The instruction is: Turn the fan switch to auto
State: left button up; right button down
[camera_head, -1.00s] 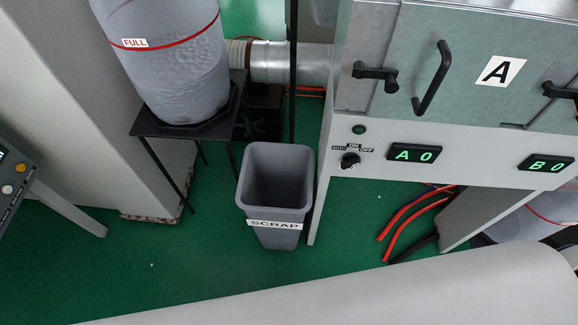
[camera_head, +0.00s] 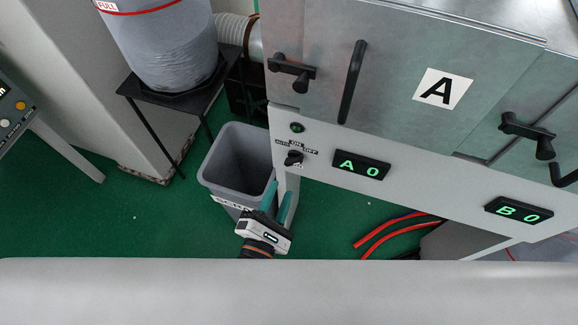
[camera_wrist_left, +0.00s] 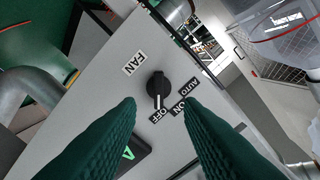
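The fan switch (camera_head: 293,158) is a black rotary knob on the light grey panel of the cabinet, below a small green light. In the left wrist view the knob (camera_wrist_left: 157,88) has a white pointer line aimed at the OFF label (camera_wrist_left: 160,115). The ON label (camera_wrist_left: 179,106) and AUTO label (camera_wrist_left: 191,88) sit beside it, with a FAN label (camera_wrist_left: 135,64) on the other side. My left gripper (camera_head: 280,189) is open and empty, just below the knob in the head view. Its teal fingers point at the panel, apart from the knob. My right gripper is not in view.
A grey scrap bin (camera_head: 238,160) stands beside the cabinet, partly behind my left gripper. A display reading A 0 (camera_head: 361,165) is right of the switch. Door handles (camera_head: 352,82) stick out above. Red hoses (camera_head: 392,228) lie below the panel.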

aim_at(292, 165)
pick_arm(q)
jog(key=x, duration=0.7)
jog(key=shift+w+d+p, duration=0.1)
jog(key=shift+p, duration=0.2)
grip_shut()
